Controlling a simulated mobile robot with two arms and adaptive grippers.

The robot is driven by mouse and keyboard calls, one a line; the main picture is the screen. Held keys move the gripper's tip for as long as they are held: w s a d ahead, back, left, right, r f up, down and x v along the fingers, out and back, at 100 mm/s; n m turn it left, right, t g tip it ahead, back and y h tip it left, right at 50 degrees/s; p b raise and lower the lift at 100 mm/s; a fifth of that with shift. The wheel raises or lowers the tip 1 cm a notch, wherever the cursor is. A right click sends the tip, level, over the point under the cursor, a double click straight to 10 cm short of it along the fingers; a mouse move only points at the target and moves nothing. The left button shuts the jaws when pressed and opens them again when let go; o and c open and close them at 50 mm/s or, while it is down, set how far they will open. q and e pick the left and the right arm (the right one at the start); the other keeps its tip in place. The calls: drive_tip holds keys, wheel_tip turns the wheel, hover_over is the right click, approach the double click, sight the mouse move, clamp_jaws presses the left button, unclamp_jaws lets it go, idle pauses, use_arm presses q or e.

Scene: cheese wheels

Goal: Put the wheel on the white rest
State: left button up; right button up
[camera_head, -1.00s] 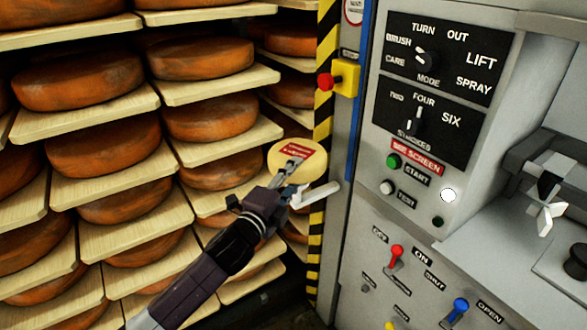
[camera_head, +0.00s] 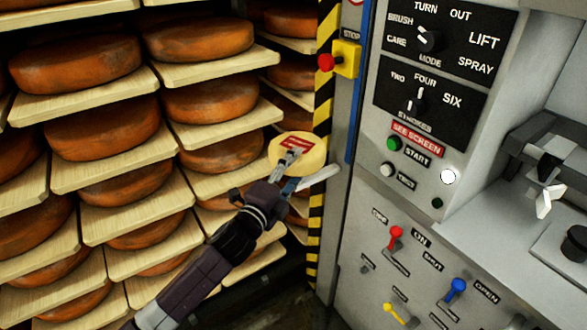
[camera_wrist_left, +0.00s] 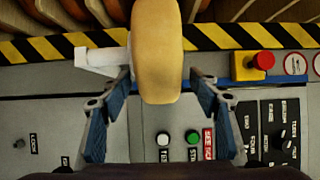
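In the left wrist view the wheel (camera_wrist_left: 157,50) shows edge-on between the fingers. Whether wheel and rest touch is unclear.
Shelves with large orange cheese wheels (camera_head: 207,101) fill the left side. A yellow-black striped post (camera_head: 317,215) and a red stop button (camera_head: 326,62) stand close by. The grey machine panel (camera_head: 355,200) with knobs and levers rises at right.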

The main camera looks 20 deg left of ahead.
use_arm(q)
drive_tip(key=shift+r, duration=0.1)
drive_tip(key=s+a+b, duration=0.1)
drive_tip(key=s+b, duration=0.1)
drive_tip(key=s, duration=0.9)
drive_tip(key=shift+s+a, duration=0.4)
drive_tip(key=a+f+n+g+y, duration=0.2)
drive_tip(key=a+f+n+g, duration=0.15)
drive_tip(key=f, duration=1.45)
drive_tip(key=s+a+f+n+g, duration=0.1)
drive_tip(key=s+f+n+g, duration=0.15)
drive_tip(key=f, duration=0.55)
drive_tip(key=s+a+f+n+g+y, duration=0.1)
drive_tip(key=s+f, duration=0.2)
drive_tip(key=f, duration=0.5)
drive_tip(key=s+a+f+n+g, duration=0.1)
drive_tip(key=s+a+f+n, duration=0.15)
drive_tip(key=f, duration=0.55)
drive_tip(key=s+d+f+n+g, duration=0.3)
drive_tip(key=s+f+n+g, duration=0.15)
drive_tip(key=s+f, duration=1.35)
drive_tip(key=s+d+f+n+g, duration=0.1)
drive_tip(key=s+d+f+g, duration=0.1)
drive_tip(key=s, duration=0.8)
drive_tip(key=s+d+f+n+g, duration=0.2)
drive_tip(key=s+f, duration=0.2)
drive_tip(key=s, duration=0.6)
drive_tip(key=shift+s+f, duration=0.3)
drive_tip(key=shift+s, duration=0.05)
